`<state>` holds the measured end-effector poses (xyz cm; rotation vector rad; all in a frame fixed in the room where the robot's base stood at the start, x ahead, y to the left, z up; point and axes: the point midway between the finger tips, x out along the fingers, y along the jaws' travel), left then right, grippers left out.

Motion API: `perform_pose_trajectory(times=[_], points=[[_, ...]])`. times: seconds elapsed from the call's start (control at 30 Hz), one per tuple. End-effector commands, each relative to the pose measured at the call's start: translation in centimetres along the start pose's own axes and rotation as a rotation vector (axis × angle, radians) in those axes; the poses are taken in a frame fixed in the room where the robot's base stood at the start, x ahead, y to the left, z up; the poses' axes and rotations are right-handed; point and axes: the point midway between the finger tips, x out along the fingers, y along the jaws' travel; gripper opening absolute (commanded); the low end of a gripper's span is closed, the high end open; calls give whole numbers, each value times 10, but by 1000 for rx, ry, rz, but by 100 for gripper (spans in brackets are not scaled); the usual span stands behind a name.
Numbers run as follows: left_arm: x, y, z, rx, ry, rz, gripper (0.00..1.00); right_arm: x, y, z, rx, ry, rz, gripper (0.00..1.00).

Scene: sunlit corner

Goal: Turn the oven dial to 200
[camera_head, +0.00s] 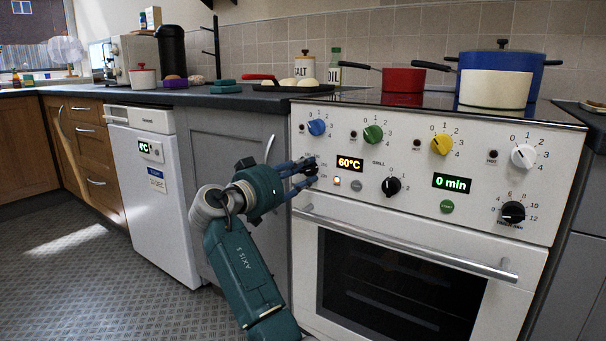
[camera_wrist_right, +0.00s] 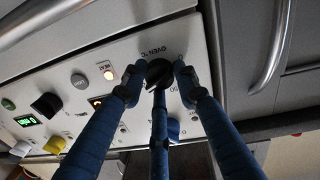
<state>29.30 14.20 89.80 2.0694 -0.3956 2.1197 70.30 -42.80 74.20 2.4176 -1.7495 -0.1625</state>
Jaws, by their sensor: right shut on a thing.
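The oven dial (camera_wrist_right: 159,72) is a black knob under the label "OVEN °C", best seen in the right wrist view. My right gripper (camera_wrist_right: 157,80) is shut on it, with its blue fingers around the knob. In the head view my right gripper (camera_head: 306,170) reaches the left end of the white oven panel (camera_head: 470,210) and mostly hides the dial. The temperature display (camera_head: 350,163) beside it reads 60°C. The dial's pointer and most of its scale are hidden by the fingers. My left gripper is not in view.
Blue (camera_head: 317,127), green (camera_head: 373,133), yellow (camera_head: 441,144) and white (camera_head: 523,155) knobs line the panel's top. Below are a black grill knob (camera_head: 391,186), a timer knob (camera_head: 513,212) and a display reading 0 min (camera_head: 452,183). The oven handle (camera_head: 410,243) sticks out underneath.

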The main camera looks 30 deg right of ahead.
Motion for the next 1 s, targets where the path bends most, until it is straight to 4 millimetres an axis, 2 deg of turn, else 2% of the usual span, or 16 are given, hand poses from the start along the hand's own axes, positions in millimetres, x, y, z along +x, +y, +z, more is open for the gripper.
perform_pose_trajectory(times=[0.03, 0.33, 0.37, 0.43, 0.47, 0.77, 0.87, 1.0], points=[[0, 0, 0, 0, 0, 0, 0, 0, 0, 5, -1, -9, 2, 4], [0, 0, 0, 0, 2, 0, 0, 0, 0, 5, -1, -10, 1, 4], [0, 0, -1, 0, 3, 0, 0, 0, 0, 5, -2, -10, 1, 32], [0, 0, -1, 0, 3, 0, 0, 0, 0, 4, -2, -9, 1, 46], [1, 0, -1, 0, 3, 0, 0, 0, 0, 4, -1, -8, 1, 49], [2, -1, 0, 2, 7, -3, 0, -2, 0, 2, 0, -3, 0, 49], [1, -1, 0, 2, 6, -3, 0, -10, -1, 2, 0, -4, -2, 49], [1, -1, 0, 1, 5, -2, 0, -34, -2, 2, 0, -3, -4, 49]])
